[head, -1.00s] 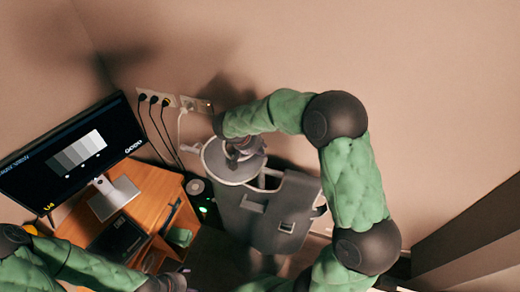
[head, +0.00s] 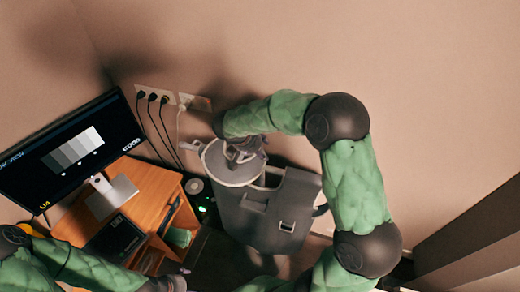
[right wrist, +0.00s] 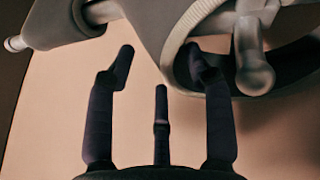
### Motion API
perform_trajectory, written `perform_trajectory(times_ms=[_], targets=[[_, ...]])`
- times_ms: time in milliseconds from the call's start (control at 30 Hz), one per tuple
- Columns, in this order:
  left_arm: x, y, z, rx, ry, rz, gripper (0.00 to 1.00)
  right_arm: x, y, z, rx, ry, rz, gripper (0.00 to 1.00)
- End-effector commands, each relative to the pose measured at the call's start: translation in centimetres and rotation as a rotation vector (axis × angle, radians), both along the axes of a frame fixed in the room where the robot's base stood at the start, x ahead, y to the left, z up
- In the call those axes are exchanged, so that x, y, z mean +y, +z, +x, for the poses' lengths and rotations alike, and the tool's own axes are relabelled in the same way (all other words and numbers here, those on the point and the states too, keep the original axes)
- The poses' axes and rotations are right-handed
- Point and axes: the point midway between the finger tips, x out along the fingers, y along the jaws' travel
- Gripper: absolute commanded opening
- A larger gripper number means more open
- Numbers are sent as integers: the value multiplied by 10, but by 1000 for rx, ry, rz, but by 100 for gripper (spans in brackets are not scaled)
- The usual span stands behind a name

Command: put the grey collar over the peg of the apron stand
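The grey collar (head: 215,168), a broad ring with a pale rim, is at the top of the apron stand, beside the wall sockets. It also shows at the top of the right wrist view (right wrist: 205,30). There a pale rounded peg (right wrist: 255,72) shows in front of the collar's dark opening; whether the ring fully encircles it is unclear. My right gripper (head: 243,152) is at the collar. In the wrist view its fingers (right wrist: 162,70) are spread, one overlapping the ring's edge, with no clear grip. My left gripper (head: 172,284) is at the bottom edge, mostly cut off.
A dark grey apron (head: 262,215) hangs from the stand, just below the collar. A wooden desk (head: 150,205) with a monitor (head: 75,145) stands at left. Cables hang from wall sockets (head: 160,95) close behind. The wall to the upper right is bare.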

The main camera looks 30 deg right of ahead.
Motion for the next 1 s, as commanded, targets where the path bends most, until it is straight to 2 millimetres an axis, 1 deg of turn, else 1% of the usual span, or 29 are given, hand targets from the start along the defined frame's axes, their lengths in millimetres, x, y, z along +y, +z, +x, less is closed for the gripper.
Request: perform_trajectory(times_ms=[233,367,467,600,800,900,1000], targets=[[0,0,0,0,0,0,85,1,0,-1,2,1,0,53],[0,0,0,0,0,0,85,5,9,-1,-1,2,-1,53],[0,0,0,0,0,0,85,14,22,-2,-2,2,0,53],[0,0,0,0,0,0,85,28,47,-3,-5,3,1,53],[0,0,0,0,0,0,85,47,78,-6,-2,3,1,53],[0,0,0,0,0,0,85,54,90,-7,-2,1,0,53],[0,0,0,0,0,0,85,58,98,-8,-1,1,0,53]])
